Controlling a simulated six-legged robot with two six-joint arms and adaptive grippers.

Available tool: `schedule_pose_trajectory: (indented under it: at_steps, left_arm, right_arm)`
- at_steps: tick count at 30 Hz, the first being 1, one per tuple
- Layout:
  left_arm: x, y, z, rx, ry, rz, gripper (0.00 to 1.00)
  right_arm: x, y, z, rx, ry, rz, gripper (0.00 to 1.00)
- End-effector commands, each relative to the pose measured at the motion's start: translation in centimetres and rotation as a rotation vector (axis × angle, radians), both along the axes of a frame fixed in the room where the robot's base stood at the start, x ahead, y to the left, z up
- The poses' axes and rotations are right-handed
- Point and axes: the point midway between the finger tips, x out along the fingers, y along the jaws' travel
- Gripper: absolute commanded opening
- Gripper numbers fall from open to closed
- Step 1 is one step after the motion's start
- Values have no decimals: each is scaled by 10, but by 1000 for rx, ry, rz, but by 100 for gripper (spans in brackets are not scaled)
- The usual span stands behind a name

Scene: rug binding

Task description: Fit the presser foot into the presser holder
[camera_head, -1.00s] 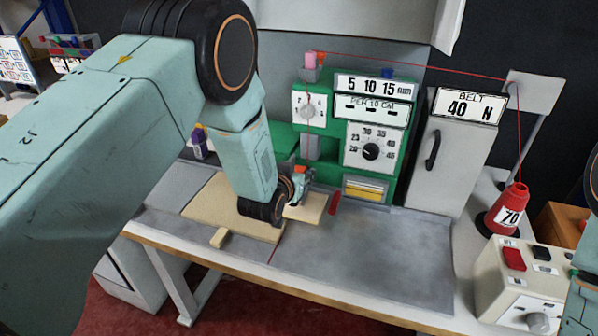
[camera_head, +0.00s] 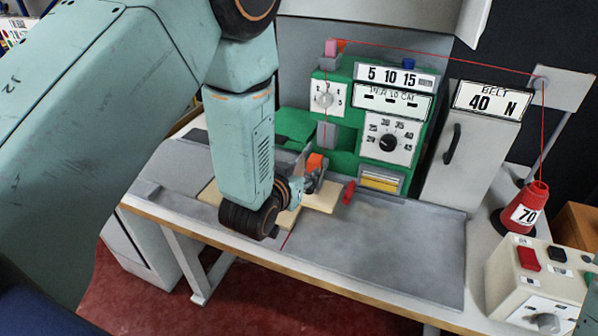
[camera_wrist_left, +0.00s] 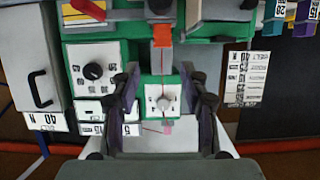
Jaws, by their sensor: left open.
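A small orange piece, which looks like the presser foot (camera_head: 316,162), shows at the front of the green machine, by my left gripper (camera_head: 313,180). In the left wrist view, the orange presser foot (camera_wrist_left: 162,36) lies beyond the fingertips, in line with a grey bar that looks like the presser holder (camera_wrist_left: 163,60). The holder (camera_head: 327,137) hangs below the white dial in the head view. My left gripper (camera_wrist_left: 160,80) is open, its dark fingers apart on either side of the dial and bar. I cannot tell whether foot and holder touch. My right gripper is not in view.
The green machine (camera_head: 340,115) stands at the back of the bench. A red part (camera_head: 348,192) sits right of the gripper. A red thread runs to a red cone (camera_head: 528,208). A control box (camera_head: 535,275) stands front right. The grey bench top (camera_head: 390,250) is clear.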

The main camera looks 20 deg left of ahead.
Motion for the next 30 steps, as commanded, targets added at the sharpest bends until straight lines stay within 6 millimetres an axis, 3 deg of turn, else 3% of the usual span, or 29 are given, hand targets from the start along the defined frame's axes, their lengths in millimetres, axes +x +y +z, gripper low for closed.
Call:
schedule_pose_trajectory:
  at_steps: [10,14,17,22,24,27,30]
  left_arm:
    - [-10,0,4,0,0,0,45]
    - [-26,5,-18,2,72,9,45]
    - [-67,13,-65,6,238,25,45]
    - [-185,28,-152,10,634,54,45]
    - [-237,31,-174,9,789,60,45]
    - [-302,33,-192,4,975,64,45]
    - [-347,34,-198,-1,1104,65,45]
  right_arm:
    - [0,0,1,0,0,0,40]
    - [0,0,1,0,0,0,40]
    - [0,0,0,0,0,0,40]
    - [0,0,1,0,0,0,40]
    - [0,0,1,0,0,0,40]
    - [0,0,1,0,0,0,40]
    - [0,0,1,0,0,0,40]
